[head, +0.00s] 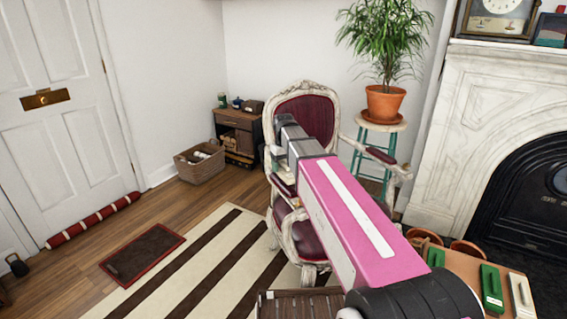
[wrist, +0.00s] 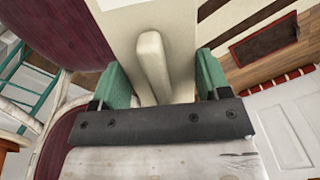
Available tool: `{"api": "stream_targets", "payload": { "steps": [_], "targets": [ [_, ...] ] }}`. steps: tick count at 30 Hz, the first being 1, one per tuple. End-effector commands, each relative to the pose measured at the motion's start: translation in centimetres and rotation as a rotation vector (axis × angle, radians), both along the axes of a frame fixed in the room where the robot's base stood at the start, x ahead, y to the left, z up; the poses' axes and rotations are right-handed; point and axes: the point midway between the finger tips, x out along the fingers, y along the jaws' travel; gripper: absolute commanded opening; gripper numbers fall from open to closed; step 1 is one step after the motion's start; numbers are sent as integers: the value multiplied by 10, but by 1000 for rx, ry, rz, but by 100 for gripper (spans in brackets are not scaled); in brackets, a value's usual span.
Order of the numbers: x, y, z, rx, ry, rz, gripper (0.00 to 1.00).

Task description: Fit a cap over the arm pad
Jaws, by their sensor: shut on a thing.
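The armchair (head: 303,112) has a carved, worn-white frame and dark red upholstery. Its right arm pad (head: 380,155) shows in the head view, dark red and bare. Its left arm pad (head: 283,186) shows partly, close to my arm's far end. In the wrist view, my gripper (wrist: 162,78) has its two green fingers shut on a cream piece with a raised bar (wrist: 151,65), taken to be the cap. The dark red seat (wrist: 55,35) lies beside it. I cannot tell whether the cap touches a pad; my arm hides much of that area in the head view.
A potted plant (head: 384,103) stands on a stool (head: 374,125) behind the chair. A basket (head: 200,168) and small cabinet (head: 238,134) stand at the back. The marble fireplace (head: 470,110) is right. A table with green items (head: 491,288) is at lower right. The striped rug (head: 190,270) is clear.

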Motion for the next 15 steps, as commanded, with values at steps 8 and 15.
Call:
{"api": "stream_targets", "payload": {
  "steps": [8,15],
  "targets": [
    [0,0,-15,0,1,0,46],
    [0,0,-27,0,1,0,46]
  ]
}}
